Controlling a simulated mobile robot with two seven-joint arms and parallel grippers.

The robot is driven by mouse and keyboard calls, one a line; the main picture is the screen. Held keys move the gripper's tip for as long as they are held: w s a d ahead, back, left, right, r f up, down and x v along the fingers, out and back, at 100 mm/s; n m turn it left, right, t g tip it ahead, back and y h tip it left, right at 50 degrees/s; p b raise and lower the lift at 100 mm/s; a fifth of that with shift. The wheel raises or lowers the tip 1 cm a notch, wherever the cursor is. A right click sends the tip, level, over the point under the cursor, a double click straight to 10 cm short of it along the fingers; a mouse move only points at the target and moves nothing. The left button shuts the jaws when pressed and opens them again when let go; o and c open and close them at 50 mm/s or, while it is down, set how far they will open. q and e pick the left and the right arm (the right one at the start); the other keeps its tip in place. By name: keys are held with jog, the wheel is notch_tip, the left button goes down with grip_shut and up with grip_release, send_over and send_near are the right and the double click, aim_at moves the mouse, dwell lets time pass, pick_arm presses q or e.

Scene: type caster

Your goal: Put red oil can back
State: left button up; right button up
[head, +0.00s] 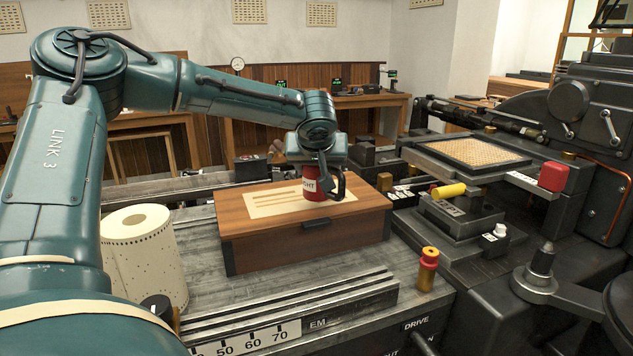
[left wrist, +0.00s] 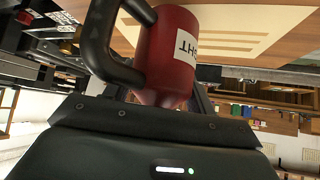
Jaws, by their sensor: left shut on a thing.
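The red oil can (head: 311,188) has a black handle and a white label on which "GHT" can be read. My left gripper (head: 318,160) points down over the wooden box (head: 300,239) and is shut on the can's upper part. The can is upright over the pale slotted panel (head: 270,205) on the box lid; I cannot tell whether it touches the panel. In the left wrist view the can (left wrist: 178,60) sits between the fingers, its handle to the left. The fingertips are partly hidden by the can. My right gripper is not in view.
A punched paper roll (head: 145,250) stands left of the box. A brass post with a red top (head: 428,270) stands at the bed's right edge. A machine with a yellow cylinder (head: 449,191) and a red block (head: 553,176) fills the right. A ruled rail lies in front.

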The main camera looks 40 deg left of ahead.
pick_arm(q)
jog(key=shift+f, duration=1.35)
jog(key=shift+f+b, duration=0.25)
jog(key=shift+b, duration=0.1)
jog(key=o, duration=1.1)
jog(key=shift+r, duration=0.1)
jog(key=shift+r+p, duration=0.2)
jog(key=shift+p, duration=0.1)
jog(key=v, duration=1.2)
jog(key=shift+f, duration=0.1)
